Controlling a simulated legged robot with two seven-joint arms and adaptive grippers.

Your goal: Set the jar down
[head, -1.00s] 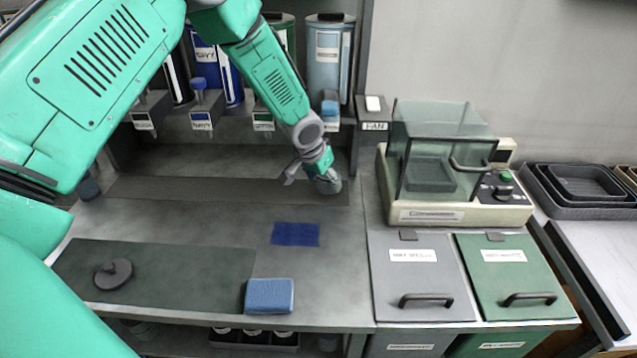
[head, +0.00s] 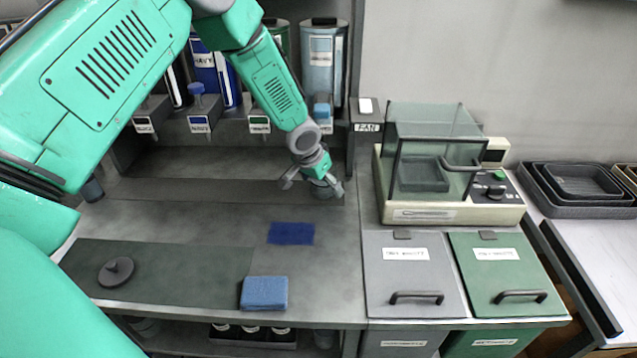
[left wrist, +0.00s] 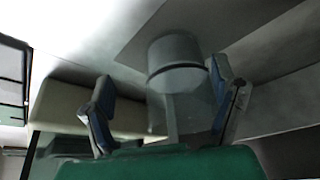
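The jar is a small grey cylinder (head: 327,187) near the back right of the grey worktop, partly hidden by my left gripper. In the left wrist view the jar (left wrist: 178,60) shows between and beyond the fingers, with a dark band around it. My left gripper (head: 312,186) is at the jar with its fingers spread. In the left wrist view the left finger stands clear of the jar, and the right finger is close beside it. I cannot tell whether the jar's base touches the worktop. My right gripper does not show.
A blue patch (head: 291,233), a blue sponge-like block (head: 264,293) and a dark green mat (head: 190,270) with a round dark lid (head: 116,271) lie nearer. A glass-hooded machine (head: 455,213) and two lidded bins stand right. Dispensers line the back.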

